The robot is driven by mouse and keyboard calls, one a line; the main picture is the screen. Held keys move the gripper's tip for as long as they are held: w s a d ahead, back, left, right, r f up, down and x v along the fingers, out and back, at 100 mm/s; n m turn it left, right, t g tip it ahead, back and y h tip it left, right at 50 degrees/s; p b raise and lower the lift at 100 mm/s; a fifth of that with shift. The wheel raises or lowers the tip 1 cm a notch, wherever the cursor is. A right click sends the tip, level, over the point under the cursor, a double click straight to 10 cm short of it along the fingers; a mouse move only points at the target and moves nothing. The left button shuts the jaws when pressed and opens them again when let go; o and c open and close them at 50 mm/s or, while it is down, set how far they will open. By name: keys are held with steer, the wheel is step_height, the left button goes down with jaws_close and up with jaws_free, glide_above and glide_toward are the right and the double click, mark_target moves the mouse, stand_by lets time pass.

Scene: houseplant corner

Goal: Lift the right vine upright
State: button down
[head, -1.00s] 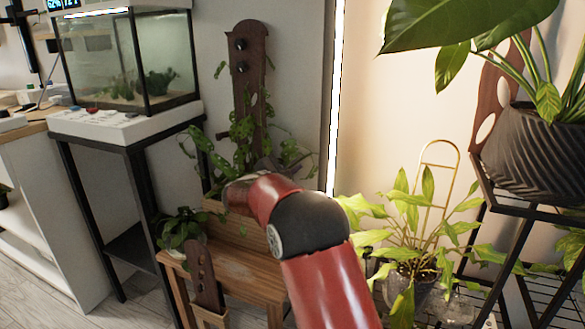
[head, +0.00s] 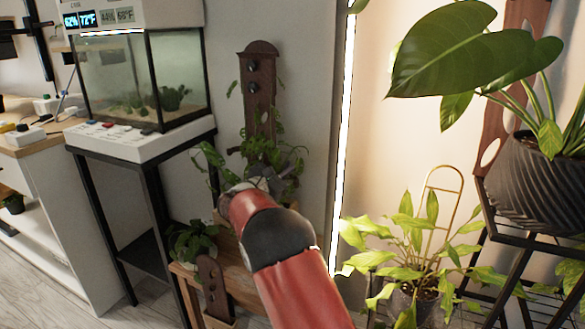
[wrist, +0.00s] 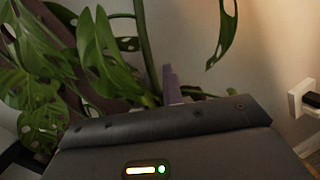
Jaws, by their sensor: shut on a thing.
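A leafy green vine plant (head: 262,150) grows against a dark brown wooden support board (head: 257,90) in a wooden planter. My gripper (head: 272,182) is among the foliage in front of the board, partly hidden by leaves and my red arm. In the wrist view, a green stem (wrist: 144,45) runs down to my gripper (wrist: 172,88), and split leaves crowd the left side. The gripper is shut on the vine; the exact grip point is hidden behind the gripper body.
A glass tank (head: 150,80) on a black stand is at left. A small potted plant (head: 192,241) and a short brown board (head: 212,285) stand low in front. A yellow-green plant (head: 415,250) and a black ribbed pot (head: 530,175) are at right. A white wall plug (wrist: 303,98) shows.

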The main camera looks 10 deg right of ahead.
steer(key=shift+w+a+r+n+t+p, duration=0.15)
steer(key=shift+w+a+r+n+p, duration=0.15)
steer(key=shift+a+n, duration=0.1)
steer(key=shift+w+a+r+n+t+p, duration=0.15)
steer(key=shift+w+a+n+p, duration=0.1)
steer(key=shift+a+n, duration=0.15)
steer(key=c, duration=1.5)
jaws_free()
steer(key=shift+f, duration=0.1)
steer(key=b+v, duration=0.1)
steer(key=v, duration=0.6)
steer(key=shift+s+a, duration=0.25)
steer(key=shift+a, duration=0.05)
